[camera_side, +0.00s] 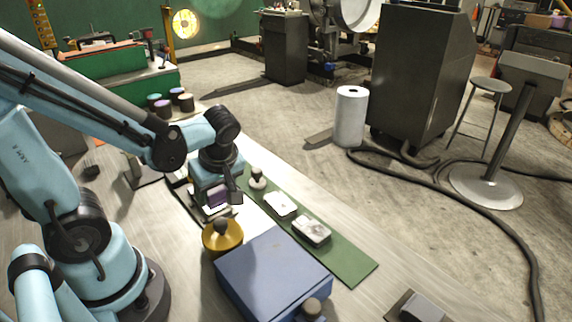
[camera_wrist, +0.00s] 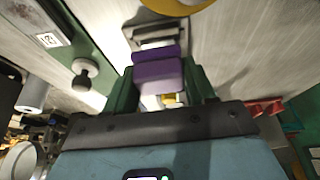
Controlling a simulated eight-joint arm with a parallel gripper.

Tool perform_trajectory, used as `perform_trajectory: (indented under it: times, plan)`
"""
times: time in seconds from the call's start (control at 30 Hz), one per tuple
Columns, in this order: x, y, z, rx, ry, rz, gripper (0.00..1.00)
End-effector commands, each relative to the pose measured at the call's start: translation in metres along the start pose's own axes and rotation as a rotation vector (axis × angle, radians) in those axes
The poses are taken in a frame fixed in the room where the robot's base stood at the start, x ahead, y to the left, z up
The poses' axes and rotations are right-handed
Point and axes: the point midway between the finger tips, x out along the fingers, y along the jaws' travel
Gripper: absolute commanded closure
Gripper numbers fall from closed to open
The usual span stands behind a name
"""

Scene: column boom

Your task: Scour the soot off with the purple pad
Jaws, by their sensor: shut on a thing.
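My gripper (camera_side: 214,203) is low over the bench, to the left of the green strip. It is shut on the purple pad (camera_side: 217,197). In the wrist view the pad (camera_wrist: 158,73) sits between the two dark green fingers of my gripper (camera_wrist: 162,88). A pale grey metal piece with a dark recess (camera_wrist: 157,34) lies just beyond the pad; I cannot tell whether they touch. Two whitish blocks, one plain (camera_side: 280,205) and one with greyish marks (camera_side: 311,229), lie on the green strip (camera_side: 345,262). I cannot make out clearly which surface bears soot.
A gold round pot (camera_side: 222,238) with a dark knob and a blue box (camera_side: 272,275) stand close in front of my gripper. A grey knobbed piece (camera_side: 257,180) stands on the strip's far end. Several coloured jars (camera_side: 163,108) stand at the back left.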

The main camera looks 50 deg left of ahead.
Motion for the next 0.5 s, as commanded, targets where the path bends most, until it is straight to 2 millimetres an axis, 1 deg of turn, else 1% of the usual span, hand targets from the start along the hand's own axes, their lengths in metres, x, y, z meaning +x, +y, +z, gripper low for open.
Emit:
perform_trajectory:
  times: [0.3,0.5]
  plan:
    - [-0.027,0.0,-0.011,0.0,0.0,0.0,0.84]
    - [-0.041,0.0,-0.017,0.0,0.0,0.0,0.84]
